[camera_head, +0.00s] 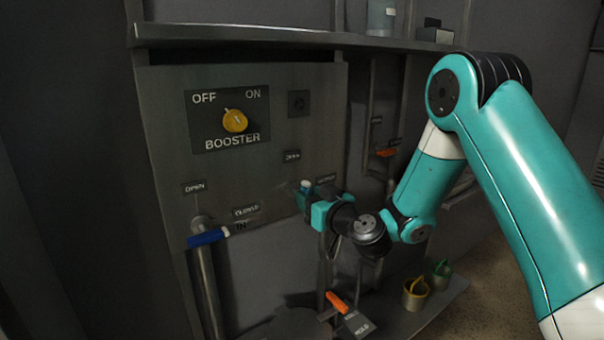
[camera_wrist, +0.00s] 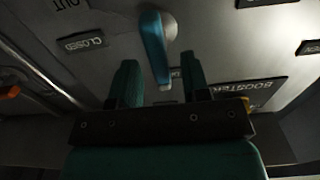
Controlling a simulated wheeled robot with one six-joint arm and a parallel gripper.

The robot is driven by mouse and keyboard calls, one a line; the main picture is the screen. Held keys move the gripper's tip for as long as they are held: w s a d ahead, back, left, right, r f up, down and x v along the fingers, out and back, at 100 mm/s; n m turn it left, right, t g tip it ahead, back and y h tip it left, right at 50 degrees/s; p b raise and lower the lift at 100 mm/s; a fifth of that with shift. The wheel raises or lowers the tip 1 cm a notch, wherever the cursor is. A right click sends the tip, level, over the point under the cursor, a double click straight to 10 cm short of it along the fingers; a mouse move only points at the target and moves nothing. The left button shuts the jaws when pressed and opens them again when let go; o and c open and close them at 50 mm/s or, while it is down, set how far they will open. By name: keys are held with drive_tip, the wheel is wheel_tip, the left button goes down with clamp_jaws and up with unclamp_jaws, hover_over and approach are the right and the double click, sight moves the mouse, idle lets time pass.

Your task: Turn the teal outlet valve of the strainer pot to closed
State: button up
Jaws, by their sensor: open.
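The teal outlet valve handle (camera_wrist: 154,48) shows in the wrist view, running down from a grey pivot (camera_wrist: 170,25) on the panel. The CLOSED label (camera_wrist: 83,43) is to its left, and the handle does not point at it. My gripper (camera_wrist: 158,72) is open, one finger on each side of the handle's lower end. I cannot tell whether either finger touches it. In the head view my gripper (camera_head: 312,200) is close to the panel beside the CLOSED label (camera_head: 326,178) and mostly hides the valve.
A blue lever (camera_head: 207,237) on the IN pipe is at lower left of the panel. A yellow BOOSTER knob (camera_head: 235,121) is above. A shelf edge (camera_head: 240,37) overhangs the panel.

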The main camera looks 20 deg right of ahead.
drive_tip(key=p+x, duration=0.2)
drive_tip(key=p, duration=0.1)
drive_tip(key=shift+w+a+r, duration=0.15)
drive_tip(key=shift+w+r, duration=0.05)
drive_tip(key=shift+w, duration=0.15)
drive_tip(key=shift+w+a+f+p, duration=0.15)
drive_tip(key=shift+w+f+p, duration=0.1)
drive_tip(key=shift+w+p, duration=0.35)
drive_tip(key=shift+s, duration=0.1)
clamp_jaws()
